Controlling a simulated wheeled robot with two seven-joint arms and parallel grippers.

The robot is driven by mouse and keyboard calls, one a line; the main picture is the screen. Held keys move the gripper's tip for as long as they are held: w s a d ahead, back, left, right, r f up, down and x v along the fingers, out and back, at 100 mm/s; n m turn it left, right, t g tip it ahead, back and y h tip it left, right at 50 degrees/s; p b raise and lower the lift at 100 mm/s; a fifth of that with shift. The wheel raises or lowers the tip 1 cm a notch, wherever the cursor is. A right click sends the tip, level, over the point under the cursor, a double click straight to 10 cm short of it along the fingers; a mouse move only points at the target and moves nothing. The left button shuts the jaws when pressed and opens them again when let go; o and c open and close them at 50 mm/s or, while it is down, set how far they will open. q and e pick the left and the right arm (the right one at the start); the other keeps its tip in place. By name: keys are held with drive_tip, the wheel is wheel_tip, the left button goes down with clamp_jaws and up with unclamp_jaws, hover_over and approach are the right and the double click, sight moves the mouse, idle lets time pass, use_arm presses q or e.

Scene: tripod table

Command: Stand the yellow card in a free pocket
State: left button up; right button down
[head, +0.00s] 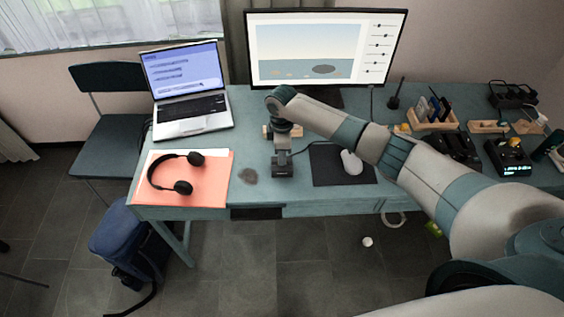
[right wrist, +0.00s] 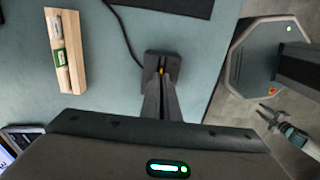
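The wooden card holder (head: 432,121) stands at the back right of the desk with several upright cards, one of them blue. A small yellow patch (head: 402,128) lies just left of it; I cannot tell whether it is the yellow card. My right gripper (head: 283,152) points down at the desk's front middle, far left of the holder. In the right wrist view its fingers (right wrist: 161,78) look close together, over a dark block (right wrist: 150,58). An orange-yellow spot shows at the tips, too small to identify. What looks like my left gripper (right wrist: 268,114) hangs beside the desk, small.
A mouse pad (head: 330,173) with a mouse (head: 351,162) lies right of my right gripper. Headphones (head: 183,187) on a pink folder (head: 212,165) and a laptop (head: 192,125) are left. A wooden tray (right wrist: 54,30) lies behind the gripper. Black devices (head: 453,148) crowd the right.

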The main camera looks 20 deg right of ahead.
drive_tip(key=shift+r, duration=0.1)
drive_tip(key=shift+r+b, duration=0.3)
drive_tip(key=shift+r, duration=0.15)
drive_tip(key=r, duration=0.1)
drive_tip(key=r+b, duration=0.1)
drive_tip(key=r, duration=0.1)
drive_tip(key=shift+s+d, duration=0.15)
drive_tip(key=shift+d, duration=0.15)
drive_tip(key=s+d+r+b, duration=0.3)
drive_tip(key=s+d+r, duration=0.3)
drive_tip(key=d+r, duration=0.1)
drive_tip(key=shift+s+d, duration=0.35)
drive_tip(key=shift+d, duration=0.5)
